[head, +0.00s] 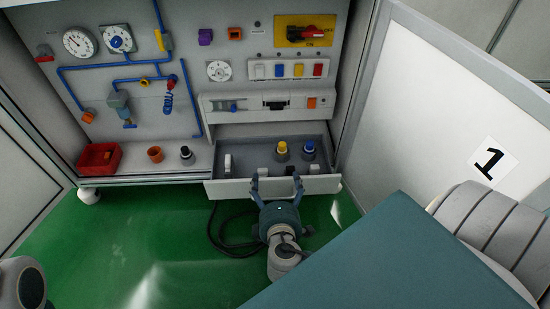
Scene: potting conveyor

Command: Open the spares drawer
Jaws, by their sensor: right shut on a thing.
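The spares drawer (225,188) is a grey drawer low in the cabinet, under the panel. It is pulled out, and its inside shows. Inside are a yellow-topped part (282,150), a blue-topped part (309,149) and several small white and dark pieces. My right gripper (276,188) is at the middle of the drawer front, its two fingers pointing at the cabinet. It is shut on the drawer's handle, which is mostly hidden by the fingers. My left gripper is out of view.
A red bin (99,160), an orange ring (155,154) and a dark knob-like part (187,155) sit on the ledge left of the drawer. A white door (420,100) marked 1 stands open at the right. A black cable (222,243) lies on the green floor (130,250).

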